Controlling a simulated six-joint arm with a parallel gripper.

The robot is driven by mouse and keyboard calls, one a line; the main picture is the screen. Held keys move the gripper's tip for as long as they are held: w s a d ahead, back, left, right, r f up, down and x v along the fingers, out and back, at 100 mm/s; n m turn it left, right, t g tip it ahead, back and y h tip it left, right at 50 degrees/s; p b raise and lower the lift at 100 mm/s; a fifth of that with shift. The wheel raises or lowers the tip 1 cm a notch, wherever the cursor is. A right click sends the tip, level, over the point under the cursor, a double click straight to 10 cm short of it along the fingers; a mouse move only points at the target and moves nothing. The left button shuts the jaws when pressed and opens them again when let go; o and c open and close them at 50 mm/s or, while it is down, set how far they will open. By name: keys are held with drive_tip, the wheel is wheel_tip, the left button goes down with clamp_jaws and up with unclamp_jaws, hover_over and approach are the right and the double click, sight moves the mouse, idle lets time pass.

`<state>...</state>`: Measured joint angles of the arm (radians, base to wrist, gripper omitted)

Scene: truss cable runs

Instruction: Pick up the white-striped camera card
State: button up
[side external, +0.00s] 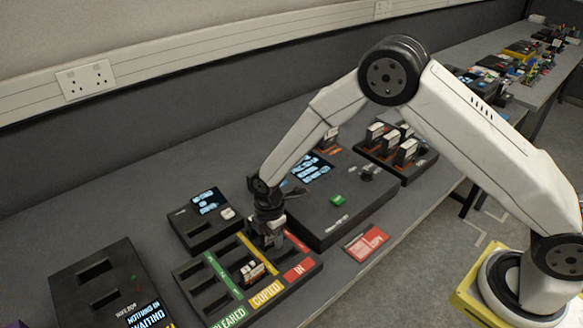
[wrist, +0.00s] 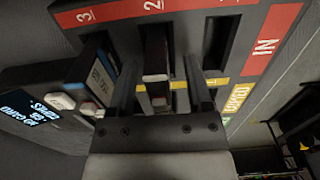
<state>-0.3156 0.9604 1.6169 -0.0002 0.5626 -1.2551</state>
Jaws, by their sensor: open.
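My gripper (side external: 268,236) is low over the sorting tray (side external: 299,269), which has green CLEARED, yellow COPIED and red IN strips. In the wrist view my gripper (wrist: 160,85) is open, with its fingers on either side of a dark card with a white stripe (wrist: 155,77). This card stands in the slot marked 2 beside the red IN strip. A card with a blue band and white label (wrist: 95,68) stands in the slot marked 3, left of the fingers. The slot marked 1 (wrist: 216,42) looks empty. Whether the fingers touch the card cannot be told.
A white-and-orange card (side external: 252,272) stands in the tray. A small screen device (side external: 205,218) and a larger console (side external: 335,215) stand behind it. A holder with several cards (side external: 398,155) is farther back. A red card (side external: 367,242) lies right of the tray.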

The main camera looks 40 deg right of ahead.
clamp_jaws()
drive_tip(key=shift+r, duration=0.15)
idle(0.4)
drive_tip(key=shift+r, duration=0.8)
drive_tip(key=s+d+r, duration=0.3)
drive_tip(key=s+r, duration=0.8)
drive_tip(key=s, duration=0.2)
drive_tip(key=shift+s+d, duration=0.25)
drive_tip(key=shift+s, duration=0.05)
drive_tip(key=shift+r, duration=0.1)
drive_tip(key=shift+w, duration=0.1)
